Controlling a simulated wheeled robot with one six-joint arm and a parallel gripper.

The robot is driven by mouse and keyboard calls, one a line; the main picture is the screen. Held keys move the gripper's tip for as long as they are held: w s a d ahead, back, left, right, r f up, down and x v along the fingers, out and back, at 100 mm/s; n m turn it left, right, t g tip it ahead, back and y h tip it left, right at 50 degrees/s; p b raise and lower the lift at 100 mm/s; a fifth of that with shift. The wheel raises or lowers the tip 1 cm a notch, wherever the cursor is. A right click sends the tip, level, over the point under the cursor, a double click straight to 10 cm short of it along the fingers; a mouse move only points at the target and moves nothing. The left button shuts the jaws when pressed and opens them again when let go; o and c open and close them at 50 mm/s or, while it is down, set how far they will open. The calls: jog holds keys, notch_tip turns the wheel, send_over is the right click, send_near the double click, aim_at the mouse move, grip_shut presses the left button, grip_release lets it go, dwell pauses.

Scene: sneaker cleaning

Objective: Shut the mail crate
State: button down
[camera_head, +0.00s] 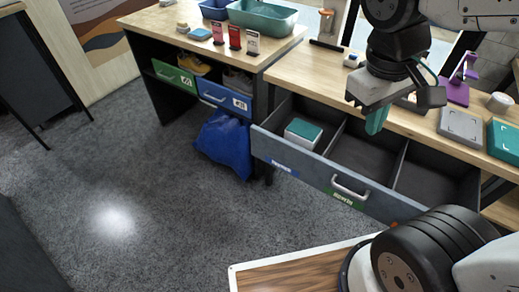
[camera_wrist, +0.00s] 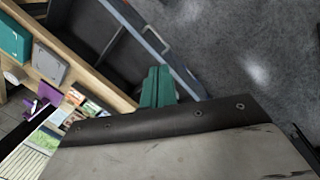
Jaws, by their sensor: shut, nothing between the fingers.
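An open grey drawer (camera_head: 315,172) with dividers, a silver handle (camera_head: 350,188) and blue and green labels sticks out from under the right bench; it is the only open container that could be the mail crate. A teal-and-white box (camera_head: 304,132) lies in its left compartment. My gripper (camera_head: 376,122) is above the drawer, teal fingers pointing down, shut and empty. In the wrist view the fingers (camera_wrist: 157,88) overlap the drawer, and its front edge (camera_wrist: 170,55) runs diagonally behind them. Whether the fingers touch the drawer is unclear.
The left bench holds a green-front drawer (camera_head: 174,77) and a blue-front drawer (camera_head: 224,98), both with shoes inside. A blue bag (camera_head: 222,145) lies on the floor below. The right benchtop (camera_head: 300,72) holds several small items. Grey floor in front is open.

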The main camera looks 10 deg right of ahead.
jog(key=w+a+f+n+t+h, duration=0.2)
jog(key=w+a+f+n+h, duration=0.55)
jog(key=w+f+n, duration=0.5)
jog(key=w+a+f+n+t, duration=0.2)
jog(key=w+a+f+n, duration=0.15)
jog(key=a+f, duration=0.35)
jog(key=n+t, duration=0.4)
jog(key=n, duration=0.4)
send_near(266, 151)
jog(key=shift+y, duration=0.55)
jog(key=shift+d+r+x, duration=0.15)
jog(key=shift+x, duration=1.4)
jog(key=shift+d+r+x, duration=0.1)
jog(key=shift+d+x, duration=0.05)
jog(key=shift+x, duration=1.45)
jog(key=shift+s, duration=0.1)
